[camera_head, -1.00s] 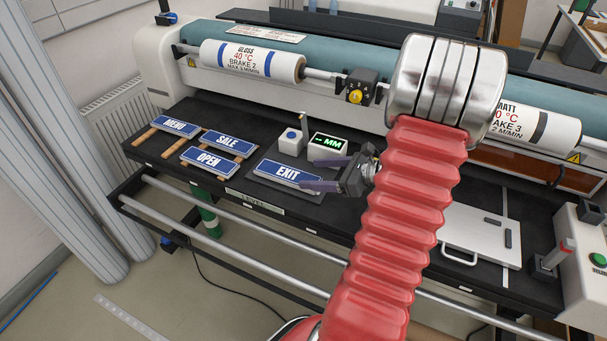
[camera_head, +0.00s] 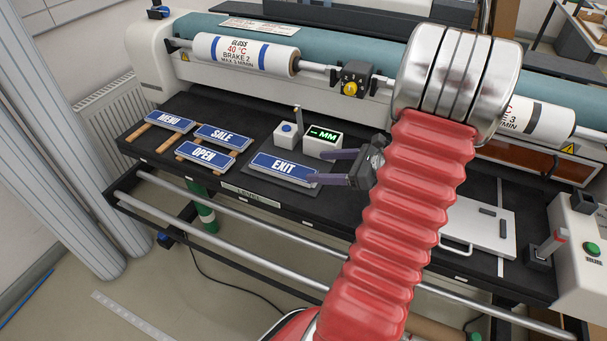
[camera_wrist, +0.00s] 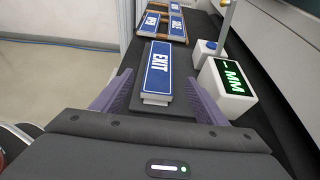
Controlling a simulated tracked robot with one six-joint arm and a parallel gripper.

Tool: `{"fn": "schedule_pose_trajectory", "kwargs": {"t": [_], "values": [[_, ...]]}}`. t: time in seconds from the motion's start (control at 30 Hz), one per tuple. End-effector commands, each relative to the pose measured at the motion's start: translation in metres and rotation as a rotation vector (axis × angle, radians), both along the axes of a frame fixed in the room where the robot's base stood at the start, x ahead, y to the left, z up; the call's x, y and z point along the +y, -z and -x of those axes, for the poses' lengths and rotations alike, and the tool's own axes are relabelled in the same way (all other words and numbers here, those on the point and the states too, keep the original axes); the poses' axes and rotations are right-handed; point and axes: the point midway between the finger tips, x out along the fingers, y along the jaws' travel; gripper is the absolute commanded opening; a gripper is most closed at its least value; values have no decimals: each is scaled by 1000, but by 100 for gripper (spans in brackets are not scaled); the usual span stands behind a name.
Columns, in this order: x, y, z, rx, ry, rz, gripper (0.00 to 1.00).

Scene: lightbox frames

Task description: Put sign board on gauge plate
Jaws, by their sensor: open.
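The blue EXIT sign board (camera_head: 284,167) lies flat on the dark gauge plate (camera_head: 258,178), beside the gauge box with the green MM display (camera_head: 322,142). My gripper (camera_head: 316,167) is open at the sign's right end, its purple fingers pointing left. In the wrist view the EXIT sign (camera_wrist: 158,69) lies ahead between the lines of my open fingers (camera_wrist: 158,88), with nothing held. The gauge plate (camera_wrist: 148,125) shows under its near end, and the MM display (camera_wrist: 233,77) stands at right. Whether a fingertip touches the sign is unclear.
The MENU (camera_head: 169,121), SALE (camera_head: 223,137) and OPEN (camera_head: 203,153) signs rest on wooden strips at left. A box with a blue button (camera_head: 286,132) and a thin post stand behind the EXIT sign. A white handled plate (camera_head: 478,227) lies at right.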

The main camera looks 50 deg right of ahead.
Motion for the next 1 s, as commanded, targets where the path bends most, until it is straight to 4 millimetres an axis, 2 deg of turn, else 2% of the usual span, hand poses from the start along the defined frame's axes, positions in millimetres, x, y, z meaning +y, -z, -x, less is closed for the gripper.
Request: {"fn": "schedule_pose_trajectory", "kwargs": {"t": [0.2,0.27,0.37,0.63,0.8,1.0], "values": [[5,-2,-2,3,-17,11,67],[12,-5,-5,7,-43,30,67],[33,-12,-14,20,-122,86,67],[127,-36,-32,62,-477,349,67],[181,-49,-30,69,-708,536,67],[234,-62,-18,54,-969,768,67]]}}
